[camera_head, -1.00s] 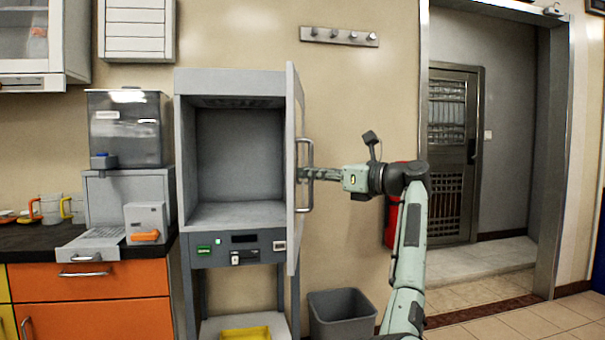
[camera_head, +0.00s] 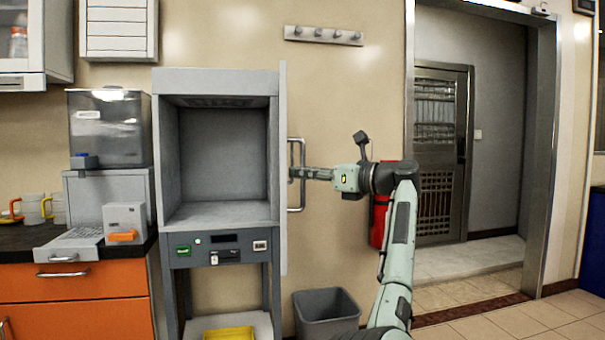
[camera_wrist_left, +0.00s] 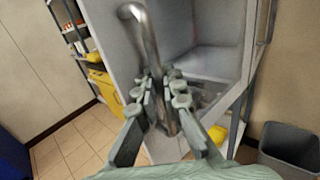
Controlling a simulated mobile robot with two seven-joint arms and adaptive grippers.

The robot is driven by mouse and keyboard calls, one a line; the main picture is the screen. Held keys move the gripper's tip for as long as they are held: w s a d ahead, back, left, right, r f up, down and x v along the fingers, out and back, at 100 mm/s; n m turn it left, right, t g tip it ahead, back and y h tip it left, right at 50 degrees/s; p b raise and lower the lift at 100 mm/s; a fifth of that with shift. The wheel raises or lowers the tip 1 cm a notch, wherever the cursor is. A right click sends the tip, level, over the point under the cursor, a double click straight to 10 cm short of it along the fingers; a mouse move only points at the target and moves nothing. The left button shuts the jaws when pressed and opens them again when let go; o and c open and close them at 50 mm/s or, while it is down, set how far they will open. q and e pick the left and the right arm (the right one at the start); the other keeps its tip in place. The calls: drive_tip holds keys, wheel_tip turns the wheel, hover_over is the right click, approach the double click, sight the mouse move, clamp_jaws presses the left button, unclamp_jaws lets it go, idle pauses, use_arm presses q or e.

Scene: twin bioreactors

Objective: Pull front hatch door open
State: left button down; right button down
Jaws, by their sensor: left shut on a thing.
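The front hatch door (camera_head: 282,240) stands open on the right side of the grey cabinet (camera_head: 215,78) and shows nearly edge-on in the head view. Its metal bar handle (camera_head: 297,206) sticks out to the right. My left gripper (camera_head: 296,173) is shut on the middle of the handle. In the left wrist view, the fingers of the left gripper (camera_wrist_left: 165,95) close around the upright handle bar (camera_wrist_left: 146,40), with the door panel (camera_wrist_left: 110,50) behind. The cabinet's chamber (camera_head: 222,150) is open and looks empty. My right gripper is not in view.
A grey bin (camera_head: 327,305) stands on the floor right of the cabinet. A red extinguisher-like object (camera_head: 379,222) is on the wall behind my arm. A yellow tray (camera_head: 229,333) lies on the lower shelf. The tiled floor at the right (camera_head: 540,325) is clear.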

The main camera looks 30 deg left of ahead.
use_arm(q)
drive_tip(key=shift+r, duration=0.1)
drive_tip(key=c, duration=1.9)
unclamp_jaws()
drive_tip(key=shift+a, duration=0.15)
drive_tip(key=shift+d, duration=0.2)
drive_tip(key=s+d, duration=0.1)
drive_tip(key=d, duration=1)
drive_tip(key=shift+s+d, duration=0.25)
drive_tip(key=shift+d, duration=0.05)
